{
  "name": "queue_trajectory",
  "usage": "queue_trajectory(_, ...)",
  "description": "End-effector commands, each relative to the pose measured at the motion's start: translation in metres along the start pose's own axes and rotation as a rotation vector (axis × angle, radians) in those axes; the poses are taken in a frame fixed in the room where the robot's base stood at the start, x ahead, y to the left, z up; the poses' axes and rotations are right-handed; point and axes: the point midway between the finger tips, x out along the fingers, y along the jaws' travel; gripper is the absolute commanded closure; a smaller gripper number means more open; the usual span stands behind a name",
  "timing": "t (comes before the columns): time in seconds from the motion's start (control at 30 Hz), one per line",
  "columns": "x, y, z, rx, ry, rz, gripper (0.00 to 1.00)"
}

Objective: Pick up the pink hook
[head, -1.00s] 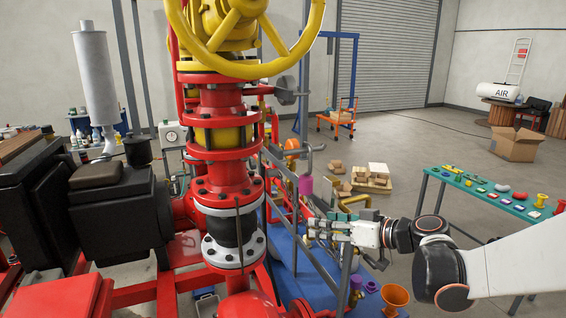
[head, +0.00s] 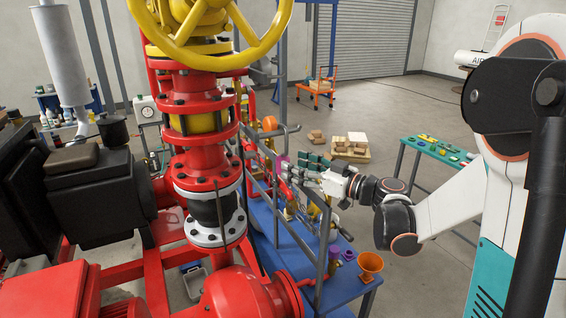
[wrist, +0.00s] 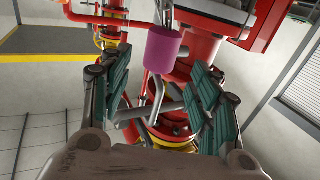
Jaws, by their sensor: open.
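The pink hook (wrist: 162,48) shows in the wrist view as a pink-purple cylinder with a bent grey rod running down from it in the picture. It appears ahead of and between my open fingers. In the head view only a small pink patch of it (head: 281,161) shows, by the rack's rails just left of my fingertips. My gripper (head: 304,162) is open, with green-padded fingers, and looks empty. In the wrist view my gripper (wrist: 157,66) has one finger on each side, with no clear contact on the hook. Exact depth between them is hard to tell.
Grey rails of the blue rack (head: 262,230) run close beside my gripper. The red pump pipework (head: 205,165) stands to the left. An orange funnel (head: 370,264) sits on the rack's near end. A green table (head: 440,150) with small parts stands at right.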

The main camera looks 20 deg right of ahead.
Motion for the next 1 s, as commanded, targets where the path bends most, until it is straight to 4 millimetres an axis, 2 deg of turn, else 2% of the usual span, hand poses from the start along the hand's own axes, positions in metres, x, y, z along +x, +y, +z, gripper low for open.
queue_trajectory(0.17,0.012,0.001,-0.001,0.000,0.000,-0.002,0.44)
queue_trajectory(0.43,0.049,0.002,-0.001,0.000,0.000,-0.002,0.44)
queue_trajectory(0.67,0.052,0.002,0.001,0.000,0.000,0.000,0.44)
queue_trajectory(0.7,0.052,0.002,0.001,0.000,0.000,0.000,0.46)
queue_trajectory(0.9,0.052,0.002,0.001,0.000,0.000,0.000,0.92)
queue_trajectory(0.93,0.052,0.002,0.001,0.000,0.000,0.000,0.96)
queue_trajectory(1.0,0.052,0.002,0.001,0.000,0.000,0.000,0.96)
